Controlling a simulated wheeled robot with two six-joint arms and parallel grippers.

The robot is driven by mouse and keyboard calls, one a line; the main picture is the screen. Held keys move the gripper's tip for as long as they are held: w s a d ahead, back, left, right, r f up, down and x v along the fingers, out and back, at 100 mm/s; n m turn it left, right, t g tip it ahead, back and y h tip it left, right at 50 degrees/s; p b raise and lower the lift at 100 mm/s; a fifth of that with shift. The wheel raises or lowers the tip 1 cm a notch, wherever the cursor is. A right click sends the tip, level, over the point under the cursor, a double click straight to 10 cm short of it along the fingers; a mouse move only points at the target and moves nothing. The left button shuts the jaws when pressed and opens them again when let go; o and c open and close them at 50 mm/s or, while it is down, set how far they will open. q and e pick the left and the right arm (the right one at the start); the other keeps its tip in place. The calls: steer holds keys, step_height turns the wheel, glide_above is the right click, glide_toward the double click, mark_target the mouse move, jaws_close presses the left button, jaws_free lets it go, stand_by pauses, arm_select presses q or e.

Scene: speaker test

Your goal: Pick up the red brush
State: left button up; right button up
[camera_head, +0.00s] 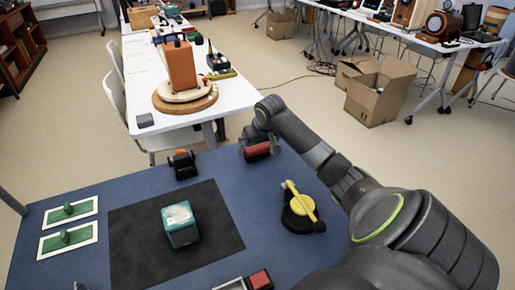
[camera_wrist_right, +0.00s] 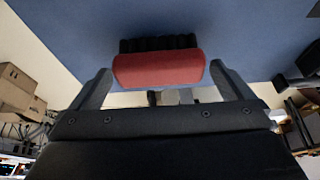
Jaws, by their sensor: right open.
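The red brush (camera_head: 258,150) lies near the far right edge of the blue table. In the right wrist view, the red brush (camera_wrist_right: 158,68) shows a rounded red back with black bristles behind it. My right gripper (camera_head: 259,147) is open at the brush, with one finger at each end of it. In the wrist view, the fingers of my right gripper (camera_wrist_right: 160,75) stand apart from the brush, with small gaps on both sides. My left gripper is not in view.
The blue table (camera_head: 260,235) holds a black mat (camera_head: 135,245) with a teal box (camera_head: 180,224), a black and orange item (camera_head: 182,164) left of the brush, and a black and yellow tool (camera_head: 300,208) nearer me. A white table (camera_head: 235,97) stands beyond.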

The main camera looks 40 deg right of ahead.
mark_target(258, 146)
steer(key=shift+w+d+f, duration=0.1)
steer(key=shift+w+f, duration=0.15)
steer(key=shift+f, duration=0.45)
steer(key=c, duration=0.8)
steer(key=shift+r+p, duration=0.35)
steer(key=shift+r, duration=4.75)
